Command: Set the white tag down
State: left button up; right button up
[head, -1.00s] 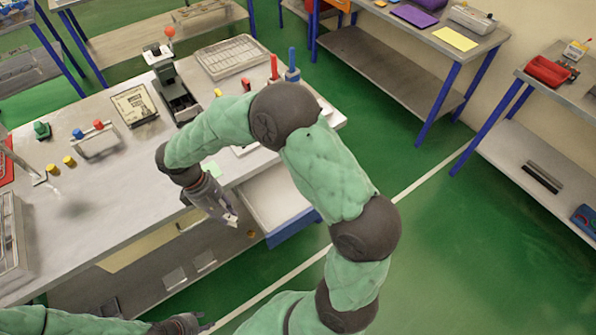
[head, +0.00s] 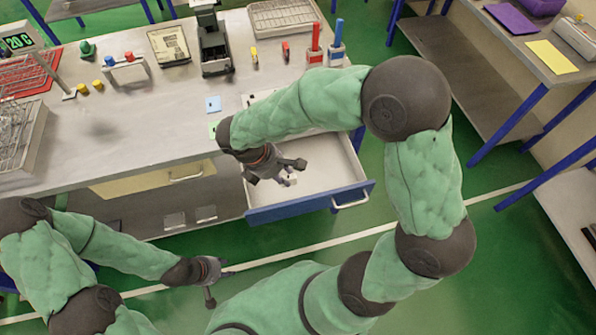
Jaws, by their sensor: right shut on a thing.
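My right gripper (head: 289,174) is over the open drawer (head: 335,180), pointing down and to the right. It is shut on a small pale thing, apparently the white tag (head: 290,180), mostly covered by the fingers. I cannot tell whether the tag touches the drawer floor. My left gripper (head: 218,283) is at the lower left, in front of the bench and clear of it, with its fingers spread and empty.
The bench (head: 130,120) holds a light blue card (head: 213,104), a green card (head: 214,128), a black press (head: 213,45), and red and blue bottles (head: 337,45). The drawer has a blue front (head: 290,207).

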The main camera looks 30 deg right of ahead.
jog(key=w+d+f+b, duration=0.1)
jog(key=d+f, duration=0.1)
jog(key=w+d+f+b, duration=0.1)
jog(key=d+f, duration=0.1)
jog(key=w+d+f, duration=0.1)
jog(key=d+f, duration=0.1)
jog(key=shift+w+f+b, duration=0.2)
jog(key=shift+w+b, duration=0.2)
jog(key=shift+d+f, duration=0.15)
jog(key=shift+f, duration=0.05)
jog(key=shift+w+d+f+b, duration=0.15)
jog(key=shift+f+b, duration=0.95)
jog(key=shift+f, duration=0.65)
jog(key=shift+f, duration=0.15)
jog(key=o, duration=1)
